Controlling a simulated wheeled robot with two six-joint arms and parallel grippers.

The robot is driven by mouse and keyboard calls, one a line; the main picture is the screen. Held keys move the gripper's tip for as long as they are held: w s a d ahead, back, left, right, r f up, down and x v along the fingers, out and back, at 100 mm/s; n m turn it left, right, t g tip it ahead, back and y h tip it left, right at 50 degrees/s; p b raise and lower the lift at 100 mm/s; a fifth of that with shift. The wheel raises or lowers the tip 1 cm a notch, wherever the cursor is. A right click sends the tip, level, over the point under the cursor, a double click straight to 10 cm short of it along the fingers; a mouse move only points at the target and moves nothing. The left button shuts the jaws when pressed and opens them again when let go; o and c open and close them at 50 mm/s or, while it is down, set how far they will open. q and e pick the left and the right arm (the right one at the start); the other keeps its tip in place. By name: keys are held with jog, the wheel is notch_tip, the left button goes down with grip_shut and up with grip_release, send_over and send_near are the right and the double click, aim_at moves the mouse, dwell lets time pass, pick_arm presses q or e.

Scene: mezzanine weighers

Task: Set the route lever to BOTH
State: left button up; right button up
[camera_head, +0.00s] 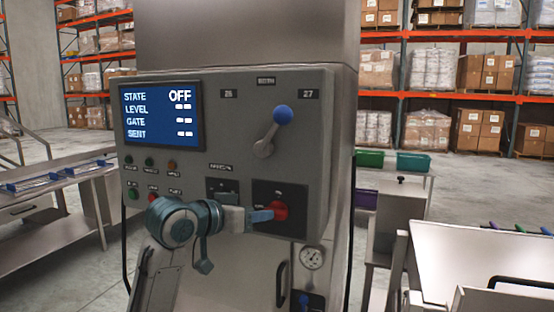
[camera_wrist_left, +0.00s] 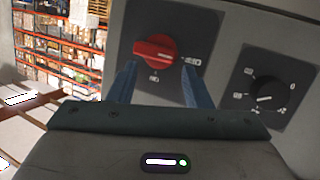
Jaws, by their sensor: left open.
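The route lever (camera_head: 265,142) is a grey arm with a blue ball (camera_head: 283,115) on the control panel. It tilts up and to the right from its pivot, toward the 27 label (camera_head: 308,94). The BOTH label (camera_head: 266,81) is above it and the 26 label (camera_head: 228,94) is to its left. My left gripper (camera_head: 264,214) is well below the lever, at the red rotary switch (camera_head: 281,210). In the left wrist view its blue fingers (camera_wrist_left: 157,78) are apart, one on each side of the red knob (camera_wrist_left: 154,50); contact cannot be told. My right gripper is not in view.
The blue screen (camera_head: 160,117) reads STATE OFF. Small buttons sit below it. A black dial (camera_wrist_left: 265,97) is beside the red switch. A gauge (camera_head: 312,257) is below the panel. Metal tables stand left and right, with shelving behind. The space before the lever is clear.

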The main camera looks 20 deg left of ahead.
aim_at(275, 115)
pick_arm(q)
jog(key=s+r+m+t+h, duration=0.1)
jog(key=s+r+h, duration=0.15)
jog(key=r, duration=0.75)
jog(key=s+r+m+t+h, duration=0.15)
jog(key=s+r, duration=0.25)
jog(key=r, duration=0.7)
jog(key=shift+g+y, duration=0.35)
jog(key=shift+y, duration=0.05)
jog(key=p+x, duration=0.4)
jog(key=x, duration=0.6)
jog(key=shift+w+d+f, duration=0.2)
jog(key=shift+w+d, duration=0.05)
jog(key=shift+w, duration=0.4)
jog(key=shift+c, duration=0.5)
grip_shut()
jog(key=shift+a+r+n+t, duration=0.3)
jog(key=shift+a+n+t, duration=0.15)
jog(key=shift+a+n, duration=0.3)
jog(key=shift+a+r+n+t, duration=0.3)
jog(key=shift+a+n+t, duration=0.25)
jog(key=shift+n, duration=0.35)
jog(key=shift+a+r+n+t+b, duration=0.15)
jog(key=shift+a+n+t+b, duration=0.2)
jog(key=shift+a+n, duration=0.5)
jog(key=shift+a+r+n+t+b, duration=0.15)
jog(key=shift+a+n+t+b, duration=0.3)
jog(key=shift+n, duration=0.6)
jog(key=shift+a, duration=0.1)
